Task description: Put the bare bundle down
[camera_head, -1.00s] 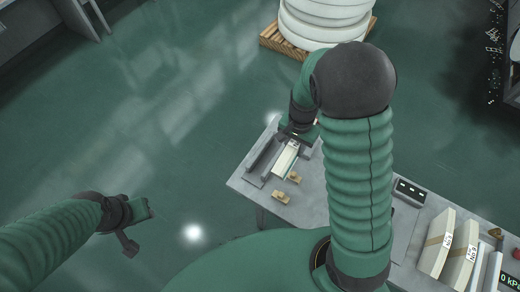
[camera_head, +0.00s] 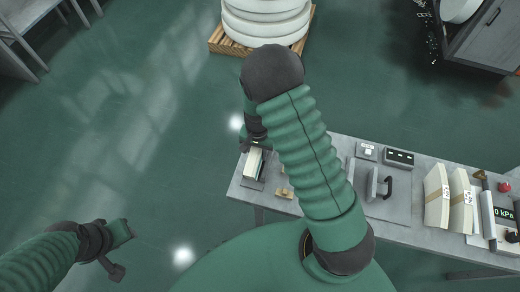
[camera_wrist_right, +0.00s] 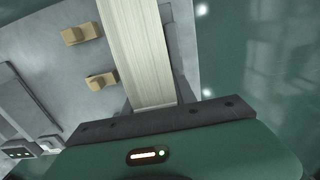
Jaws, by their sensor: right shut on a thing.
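The bare bundle (camera_head: 254,162) is a pale cream stack of sheets with no band visible. It is at the left end of the grey table, and in the right wrist view the bundle (camera_wrist_right: 140,50) runs away from the jaws over a grey metal surface. My right gripper (camera_head: 254,147) is shut on its near end, seen in the right wrist view (camera_wrist_right: 155,112). Whether the bundle touches the surface below I cannot tell. My left gripper (camera_head: 118,250) is open and empty over the floor, away from the table.
Two tan blocks (camera_wrist_right: 80,35) stand beside the bundle. A plate with a dark handle (camera_head: 378,185) lies mid-table. Two banded stacks (camera_head: 437,196) stand to the right near a pressure display (camera_head: 504,213). My right arm hides part of the table.

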